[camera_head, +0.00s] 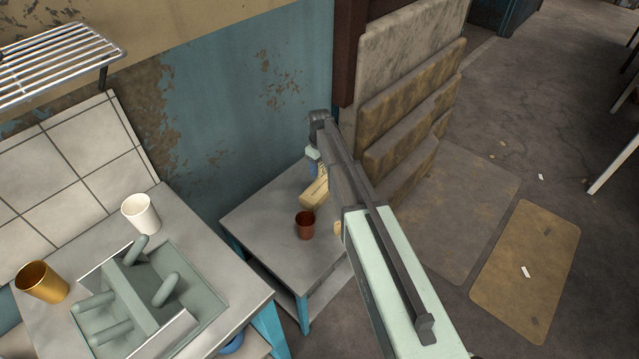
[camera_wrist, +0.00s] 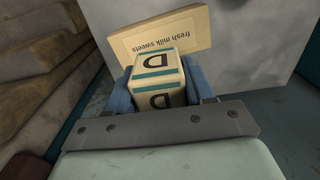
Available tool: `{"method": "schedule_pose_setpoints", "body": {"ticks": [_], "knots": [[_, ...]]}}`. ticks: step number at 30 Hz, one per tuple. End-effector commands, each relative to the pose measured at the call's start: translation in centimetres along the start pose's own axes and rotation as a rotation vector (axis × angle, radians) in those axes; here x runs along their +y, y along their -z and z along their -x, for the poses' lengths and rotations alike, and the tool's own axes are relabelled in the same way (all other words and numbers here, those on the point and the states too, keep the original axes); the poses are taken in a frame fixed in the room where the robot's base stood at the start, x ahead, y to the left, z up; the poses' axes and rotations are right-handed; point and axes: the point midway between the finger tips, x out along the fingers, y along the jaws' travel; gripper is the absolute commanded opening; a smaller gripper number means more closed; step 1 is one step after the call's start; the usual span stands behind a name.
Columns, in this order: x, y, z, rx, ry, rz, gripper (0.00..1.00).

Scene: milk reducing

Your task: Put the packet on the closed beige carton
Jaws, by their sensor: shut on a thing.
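The packet (camera_wrist: 158,72) is cream with teal bands and a dark letter D. My gripper (camera_wrist: 161,88) is shut on it, with a blue finger on each side in the wrist view. The beige carton (camera_wrist: 165,38), printed "fresh milk sweets", shows just beyond the packet and is partly covered by it. In the head view the carton (camera_head: 315,192) is on the small grey table, partly behind my arm. My gripper (camera_head: 313,168) shows there just above the carton's far end. I cannot make out the packet there, nor tell whether packet and carton touch.
A red-brown cup (camera_head: 305,226) stands on the small table (camera_head: 262,222) near the carton. A white cup (camera_head: 141,214), a gold cup (camera_head: 42,282) and a grey-green pegged rack (camera_head: 140,290) are on the left counter. Stained boards (camera_head: 405,60) lean behind my arm.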

Motion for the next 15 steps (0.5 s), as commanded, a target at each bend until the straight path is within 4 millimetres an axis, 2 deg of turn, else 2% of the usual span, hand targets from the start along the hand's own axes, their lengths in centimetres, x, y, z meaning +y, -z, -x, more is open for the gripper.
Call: {"method": "schedule_pose_setpoints", "body": {"ticks": [6,15], "knots": [[0.0,0.1,-3.6,0.000,0.000,-0.001,0.20],[0.0,0.1,-6.1,0.000,0.000,-0.002,0.20]]}}
